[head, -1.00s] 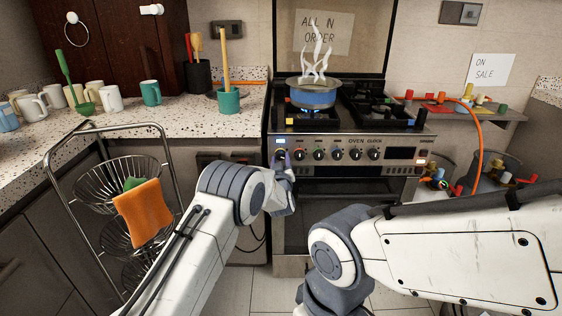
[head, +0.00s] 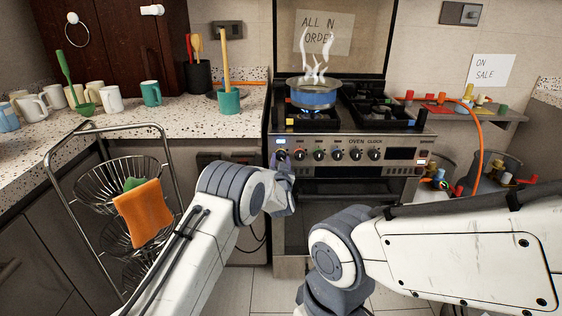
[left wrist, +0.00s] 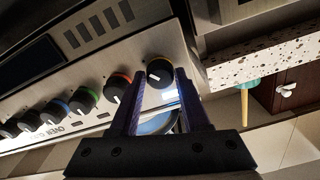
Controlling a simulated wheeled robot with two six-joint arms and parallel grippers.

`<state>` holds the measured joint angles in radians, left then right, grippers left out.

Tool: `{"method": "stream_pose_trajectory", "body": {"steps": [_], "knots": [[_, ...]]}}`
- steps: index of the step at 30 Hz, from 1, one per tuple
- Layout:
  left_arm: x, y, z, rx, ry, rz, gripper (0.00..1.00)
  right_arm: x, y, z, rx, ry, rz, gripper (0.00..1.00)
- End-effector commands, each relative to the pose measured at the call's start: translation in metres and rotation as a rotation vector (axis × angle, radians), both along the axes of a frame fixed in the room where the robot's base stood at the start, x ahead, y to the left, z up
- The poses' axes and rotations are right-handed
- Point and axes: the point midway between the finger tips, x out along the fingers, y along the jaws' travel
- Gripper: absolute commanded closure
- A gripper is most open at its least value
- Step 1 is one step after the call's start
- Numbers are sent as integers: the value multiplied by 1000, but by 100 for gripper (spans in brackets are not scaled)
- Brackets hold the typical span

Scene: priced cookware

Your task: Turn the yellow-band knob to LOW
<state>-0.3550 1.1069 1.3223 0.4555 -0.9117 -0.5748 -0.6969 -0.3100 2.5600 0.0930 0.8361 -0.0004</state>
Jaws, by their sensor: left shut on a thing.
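The stove's yellow-band knob (left wrist: 160,72) is black with a yellow ring and a pale pointer line. In the left wrist view it sits between the fingertips of my left gripper (left wrist: 161,80), which is shut on it. In the head view the knob (head: 281,155) is at the left end of the knob row, and my left gripper (head: 281,164) is at it from below. I cannot read a LOW mark near the knob. My right arm crosses the lower right of the head view, but its gripper does not show.
A red-band knob (left wrist: 118,82) is close beside the yellow one, with several other knobs further along. A steaming blue pot (head: 314,95) stands on the stove over a blue flame. A wire basket rack (head: 84,183) with an orange cloth stands at left.

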Motion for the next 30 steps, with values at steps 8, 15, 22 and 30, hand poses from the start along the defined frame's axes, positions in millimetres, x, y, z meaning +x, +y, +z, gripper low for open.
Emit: {"method": "stream_pose_trajectory", "body": {"steps": [8,15,22,30], "knots": [[0,0,-1,20,2,0,100,0,0,0,0,0,0,50],[0,0,-1,20,2,0,50,0,0,0,0,0,0,50],[0,0,-1,18,1,-1,24,0,0,0,0,0,0,50],[-5,-1,-1,18,2,-1,24,0,0,1,0,0,0,50]]}}
